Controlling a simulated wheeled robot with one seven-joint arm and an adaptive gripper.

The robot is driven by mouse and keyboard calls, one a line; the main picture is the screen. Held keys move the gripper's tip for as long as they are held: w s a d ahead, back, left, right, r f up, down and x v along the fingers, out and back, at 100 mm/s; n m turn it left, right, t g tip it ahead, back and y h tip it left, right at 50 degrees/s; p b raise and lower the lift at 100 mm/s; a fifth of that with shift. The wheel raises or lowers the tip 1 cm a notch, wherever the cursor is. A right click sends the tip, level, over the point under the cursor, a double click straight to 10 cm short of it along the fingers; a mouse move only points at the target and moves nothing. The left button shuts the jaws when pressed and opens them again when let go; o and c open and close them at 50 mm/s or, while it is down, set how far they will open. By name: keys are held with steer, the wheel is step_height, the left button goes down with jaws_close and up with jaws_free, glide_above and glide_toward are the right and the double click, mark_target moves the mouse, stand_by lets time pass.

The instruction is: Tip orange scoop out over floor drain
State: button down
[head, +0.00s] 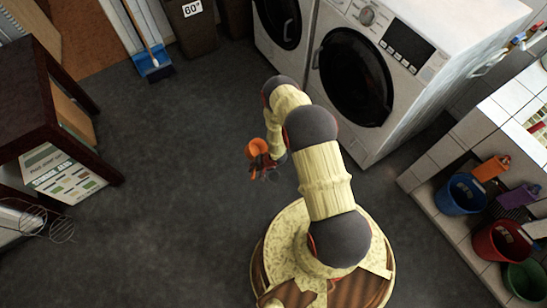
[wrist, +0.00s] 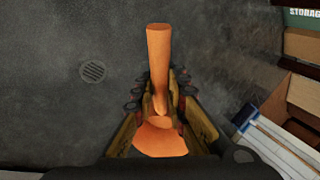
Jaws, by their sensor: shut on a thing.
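The orange scoop (wrist: 158,48) is held in my gripper (wrist: 160,92), whose fingers close on it from both sides. In the wrist view its long handle extends up the picture and its rounded end shows lower down between the fingers. In the head view the scoop (head: 257,148) is a small orange shape at the end of my arm, above open floor. I cannot tell whether it holds anything. The round floor drain (wrist: 93,70) lies in the grey floor, left of the scoop in the wrist view.
White washing machines (head: 400,105) stand at the back right. A tiled ledge at the right carries a blue bucket (head: 460,194), a red bucket (head: 500,243) and a green one. A dark table (head: 40,85) stands at the left. The floor between is clear.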

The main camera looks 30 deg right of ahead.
steer(key=w+a+f+g+h+b, duration=0.3)
steer(key=w+a+g+h+b, duration=0.1)
steer(key=a+g+h+b, duration=0.1)
steer(key=a+b, duration=0.1)
steer(key=b, duration=0.1)
steer(key=shift+w+b, duration=0.3)
steer(key=shift+w, duration=0.05)
stand_by(0.5)
stand_by(0.7)
